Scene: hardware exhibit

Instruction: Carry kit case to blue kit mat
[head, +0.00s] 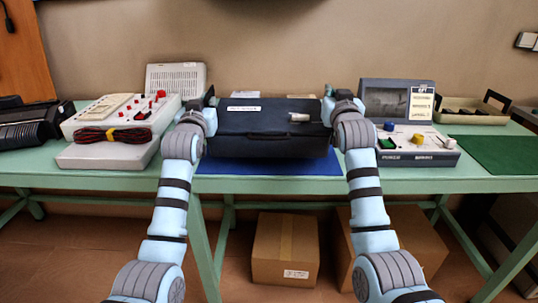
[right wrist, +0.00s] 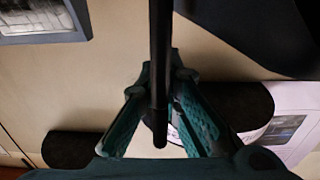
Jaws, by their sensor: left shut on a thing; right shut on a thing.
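The kit case (head: 262,133) is a closed dark box with a white label on its lid, in the middle of the table in the head view. The blue kit mat (head: 268,172) shows below the case's front edge and at its sides. I cannot tell whether the case rests on the mat or hangs just above it. My left gripper (head: 208,98) is shut at the case's left end; its fingers are mostly hidden. My right gripper (head: 329,94) is shut at the right end. In the right wrist view its teal fingers (right wrist: 164,112) close around a black bar of the case (right wrist: 160,60).
Left of the case stand a white instrument (head: 120,110) and a device with coiled cable (head: 108,150). Right are a panel with knobs (head: 415,148), a grey screen unit (head: 396,98), a green mat (head: 500,153) and a beige tray (head: 470,112). Cardboard boxes (head: 286,250) sit below.

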